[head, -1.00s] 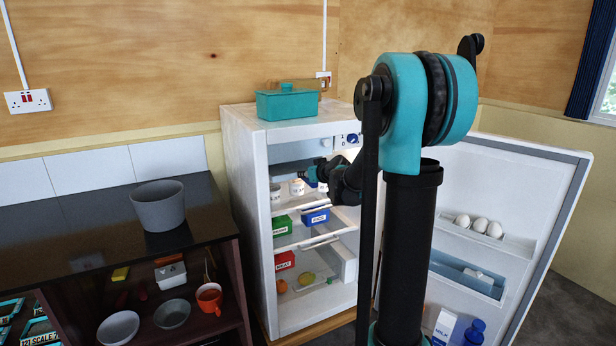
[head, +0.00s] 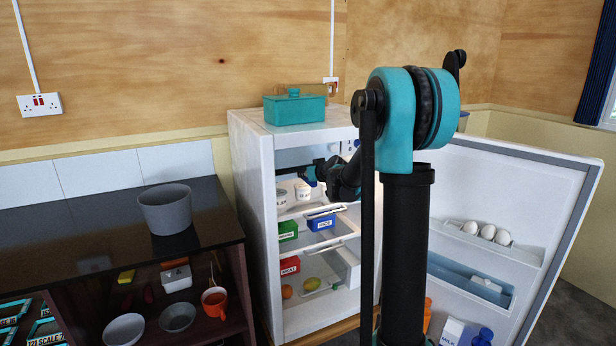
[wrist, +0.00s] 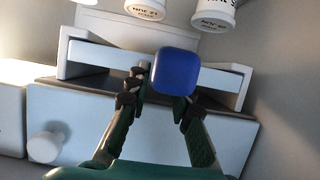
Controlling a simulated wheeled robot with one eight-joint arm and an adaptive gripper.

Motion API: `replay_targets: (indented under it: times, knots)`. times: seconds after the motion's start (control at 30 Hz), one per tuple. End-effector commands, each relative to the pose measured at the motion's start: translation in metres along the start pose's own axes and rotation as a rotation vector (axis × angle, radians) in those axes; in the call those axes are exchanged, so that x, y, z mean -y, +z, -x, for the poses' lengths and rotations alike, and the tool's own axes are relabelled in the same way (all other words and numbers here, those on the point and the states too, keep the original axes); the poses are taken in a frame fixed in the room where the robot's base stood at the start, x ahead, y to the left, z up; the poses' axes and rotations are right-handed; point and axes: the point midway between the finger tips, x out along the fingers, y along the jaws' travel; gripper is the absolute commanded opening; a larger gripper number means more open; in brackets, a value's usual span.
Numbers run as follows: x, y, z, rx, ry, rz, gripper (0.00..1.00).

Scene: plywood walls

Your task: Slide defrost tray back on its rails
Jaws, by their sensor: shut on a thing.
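The defrost tray (wrist: 105,56) shows in the wrist view as a shallow pale piece with a white front bar, lying between two white and grey side rails (wrist: 235,88). The wrist picture appears upside down. A blue rounded square (wrist: 175,65) sits at the tray's front, between and just beyond my fingertips. My gripper (wrist: 158,98) is shut at this blue piece, which looks like the tray's tab. In the head view my gripper (head: 308,174) is inside the upper fridge, by the freezer compartment. My arm and the fridge wall hide the tray's far end and how it sits on the rails.
A pale freezer door (wrist: 120,125) with a white round knob (wrist: 44,147) is close to my fingers. White tubs (head: 303,191) stand on the shelf below. The fridge door (head: 500,200) is wide open at right. A teal box (head: 294,107) sits on top.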

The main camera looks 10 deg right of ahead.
Motion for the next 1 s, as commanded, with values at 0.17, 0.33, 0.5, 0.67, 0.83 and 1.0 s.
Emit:
replay_targets:
  times: [0.17, 0.33, 0.5, 0.67, 0.83, 1.0]
  knots:
    - [0.000, -0.004, -0.010, 0.000, 0.000, -0.001, 0.00]
    - [0.000, -0.008, -0.018, -0.001, -0.001, -0.001, 0.00]
    - [0.000, -0.010, -0.025, 0.000, 0.000, -0.001, 0.00]
    - [0.000, -0.012, -0.030, 0.000, 0.000, 0.000, 0.00]
    - [0.000, -0.013, -0.032, 0.000, 0.000, -0.001, 0.00]
    - [0.000, -0.013, -0.032, 0.000, 0.000, -0.001, 0.00]
